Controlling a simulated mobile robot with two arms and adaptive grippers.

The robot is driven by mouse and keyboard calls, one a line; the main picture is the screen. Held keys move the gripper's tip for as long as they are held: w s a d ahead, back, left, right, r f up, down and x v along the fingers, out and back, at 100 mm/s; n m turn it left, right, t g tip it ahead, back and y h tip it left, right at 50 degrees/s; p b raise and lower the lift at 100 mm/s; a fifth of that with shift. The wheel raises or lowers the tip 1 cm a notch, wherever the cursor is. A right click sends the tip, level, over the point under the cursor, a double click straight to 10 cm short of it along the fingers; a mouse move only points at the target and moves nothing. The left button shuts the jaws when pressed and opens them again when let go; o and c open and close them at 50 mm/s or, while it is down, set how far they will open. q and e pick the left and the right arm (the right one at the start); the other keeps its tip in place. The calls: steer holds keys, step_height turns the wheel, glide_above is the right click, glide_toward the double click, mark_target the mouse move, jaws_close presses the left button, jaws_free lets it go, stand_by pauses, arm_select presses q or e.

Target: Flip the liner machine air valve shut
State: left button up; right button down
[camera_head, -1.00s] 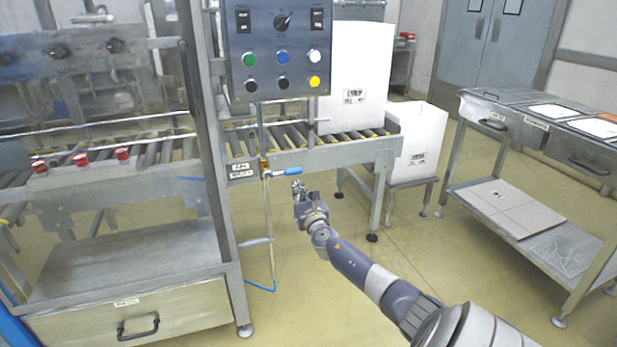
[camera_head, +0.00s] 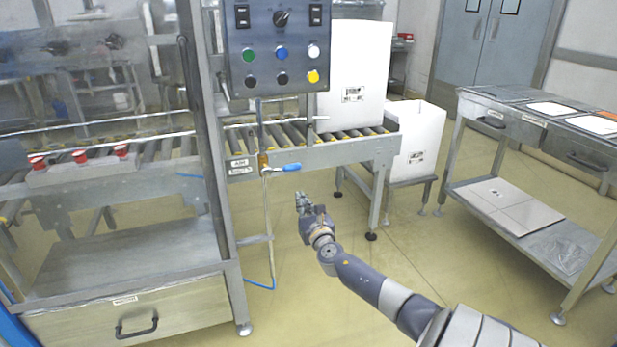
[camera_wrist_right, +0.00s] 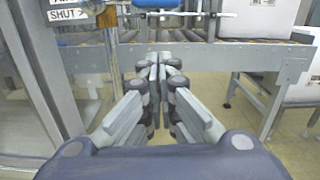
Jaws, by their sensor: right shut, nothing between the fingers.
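The air valve has a brass body (camera_head: 264,163) on a thin vertical pipe at the conveyor's near end. Its blue lever (camera_head: 288,168) sticks out sideways to the right, roughly level. In the right wrist view the blue lever (camera_wrist_right: 158,4) shows at the top edge, partly cut off. A label plate (camera_head: 240,166) sits left of the valve, and in the wrist view the plate (camera_wrist_right: 70,13) reads "SHUT" with an arrow to the right. My right gripper (camera_head: 303,196) is below and slightly right of the lever, apart from it. Its fingers (camera_wrist_right: 157,62) are together and empty. My left gripper is out of view.
The control panel (camera_head: 278,50) hangs above the valve. A roller conveyor (camera_head: 330,152) carries a tall white box (camera_head: 354,95), with a lower white box (camera_head: 415,140) at its end. A steel cart (camera_head: 462,160) stands right. The floor between is clear.

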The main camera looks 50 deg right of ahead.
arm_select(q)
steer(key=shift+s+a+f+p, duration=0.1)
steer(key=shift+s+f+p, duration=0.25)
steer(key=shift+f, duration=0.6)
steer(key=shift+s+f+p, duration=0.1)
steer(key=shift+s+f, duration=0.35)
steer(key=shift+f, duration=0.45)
arm_select(e)
steer(key=shift+v, duration=2.95)
